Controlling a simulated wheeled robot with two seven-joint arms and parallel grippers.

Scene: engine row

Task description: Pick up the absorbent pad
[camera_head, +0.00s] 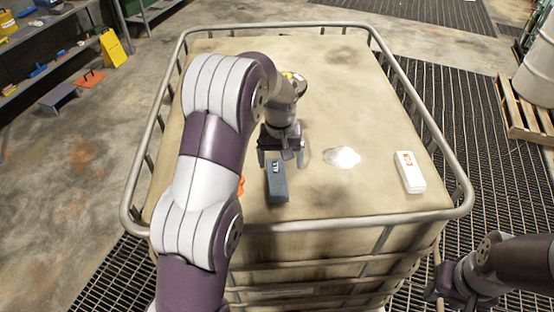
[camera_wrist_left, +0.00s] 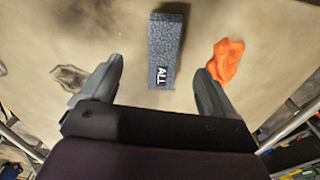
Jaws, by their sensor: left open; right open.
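The absorbent pad appears to be the blue-grey block (camera_head: 277,182) with white lettering, lying on the pale tank top towards its near side. In the left wrist view the block (camera_wrist_left: 164,45) lies between the lines of the two fingers, its lettered end towards the gripper. My left gripper (camera_head: 281,154) is open, over the far end of the block; its fingers also show in the left wrist view (camera_wrist_left: 158,72), with nothing held between them. My right gripper (camera_head: 446,292) is low at the right, outside the tank's rail, and nothing shows in it.
An orange cloth (camera_wrist_left: 227,60) lies beside the block, mostly hidden by my left arm in the head view. A shiny wet patch (camera_head: 342,157) and a white container (camera_head: 409,172) are to the right. A metal rail (camera_head: 350,218) edges the tank top.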

